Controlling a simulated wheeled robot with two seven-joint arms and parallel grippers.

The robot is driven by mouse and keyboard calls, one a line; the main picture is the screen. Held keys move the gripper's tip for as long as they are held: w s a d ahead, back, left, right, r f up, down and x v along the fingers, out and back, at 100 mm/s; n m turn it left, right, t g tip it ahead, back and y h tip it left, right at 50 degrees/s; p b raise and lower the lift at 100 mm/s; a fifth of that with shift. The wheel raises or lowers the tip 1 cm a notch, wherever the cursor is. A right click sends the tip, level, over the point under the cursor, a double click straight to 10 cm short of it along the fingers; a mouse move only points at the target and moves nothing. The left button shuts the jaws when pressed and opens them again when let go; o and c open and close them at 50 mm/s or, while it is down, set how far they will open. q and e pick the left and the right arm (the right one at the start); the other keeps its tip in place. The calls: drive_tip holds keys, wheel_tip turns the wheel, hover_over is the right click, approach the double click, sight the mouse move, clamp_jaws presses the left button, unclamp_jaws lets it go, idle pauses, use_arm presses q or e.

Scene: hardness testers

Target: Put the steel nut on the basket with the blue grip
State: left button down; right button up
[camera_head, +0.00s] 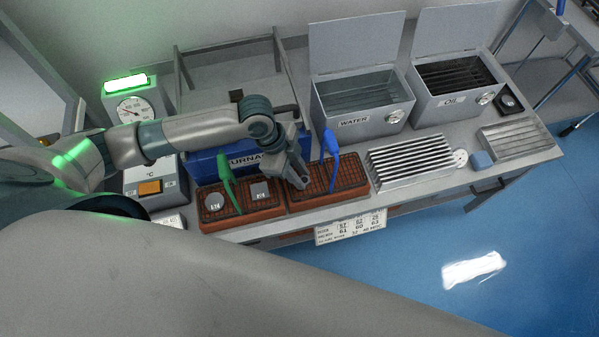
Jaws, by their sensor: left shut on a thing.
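My left gripper (302,183) points down over the left part of this basket. It is shut on a small grey piece, taken to be the steel nut, mostly hidden by the fingers. I cannot tell whether the piece touches the mesh. My right gripper is not in view.
A matching basket with a green grip (227,182) stands just left, holding a round grey piece (214,201) and a squarish one (260,190). A blue furnace (208,163) is behind. Water (352,121) and oil (452,101) tanks and a ribbed rack (410,161) stand right.

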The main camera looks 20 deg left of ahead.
use_arm(q)
drive_tip(key=shift+f, duration=0.1)
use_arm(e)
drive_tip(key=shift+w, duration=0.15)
use_arm(q)
drive_tip(key=c, duration=1.5)
unclamp_jaws()
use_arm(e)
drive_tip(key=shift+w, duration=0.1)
use_arm(q)
drive_tip(key=shift+a+r, duration=0.2)
drive_tip(key=shift+r, duration=0.4)
drive_tip(key=b+v, duration=0.1)
drive_tip(key=v, duration=1)
drive_tip(key=shift+d, duration=0.1)
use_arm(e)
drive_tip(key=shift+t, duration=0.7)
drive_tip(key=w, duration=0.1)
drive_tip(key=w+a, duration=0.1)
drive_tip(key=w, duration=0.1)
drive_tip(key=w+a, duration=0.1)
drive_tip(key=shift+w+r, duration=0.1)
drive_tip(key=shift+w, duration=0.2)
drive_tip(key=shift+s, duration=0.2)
